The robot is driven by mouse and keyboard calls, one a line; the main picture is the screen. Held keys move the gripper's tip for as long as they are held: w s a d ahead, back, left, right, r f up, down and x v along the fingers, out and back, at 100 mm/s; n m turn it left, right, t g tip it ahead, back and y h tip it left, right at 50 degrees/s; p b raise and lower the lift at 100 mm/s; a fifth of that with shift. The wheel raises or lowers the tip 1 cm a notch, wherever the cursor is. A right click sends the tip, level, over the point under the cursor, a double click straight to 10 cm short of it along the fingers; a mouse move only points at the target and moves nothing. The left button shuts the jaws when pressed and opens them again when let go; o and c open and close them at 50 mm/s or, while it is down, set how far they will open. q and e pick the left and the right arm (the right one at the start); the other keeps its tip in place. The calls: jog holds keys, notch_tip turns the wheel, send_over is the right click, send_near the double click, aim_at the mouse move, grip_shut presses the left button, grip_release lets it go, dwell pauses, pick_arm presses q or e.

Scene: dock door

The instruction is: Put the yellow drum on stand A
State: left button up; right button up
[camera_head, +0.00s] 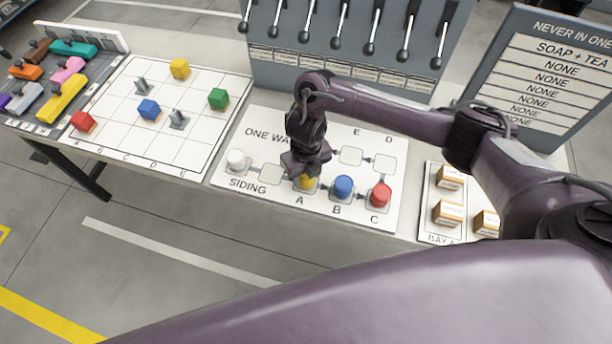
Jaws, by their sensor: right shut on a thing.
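The yellow drum (306,184) is at stand A on the white one-way board (225,178), just above the letter A. My right gripper (305,174) comes down over it from above and is shut on it, hiding most of the drum. I cannot tell whether the drum touches the stand. A blue drum (343,187) is on stand B and a red drum (380,195) is on stand C. My left gripper is not in view.
An empty square (271,174) lies between the white and yellow drums. Squares D (385,164) and E (350,156) are empty. A grid board (190,141) with coloured cubes is left, boxes (447,213) right, a lever panel (350,75) behind.

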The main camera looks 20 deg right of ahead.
jog(key=shift+f, duration=0.15)
jog(key=o, duration=0.5)
jog(key=shift+f, duration=0.1)
jog(key=o, duration=0.5)
jog(key=shift+r, duration=0.25)
notch_tip(320, 180, up, 10)
jog(key=p, duration=0.3)
jog(key=shift+r, duration=0.95)
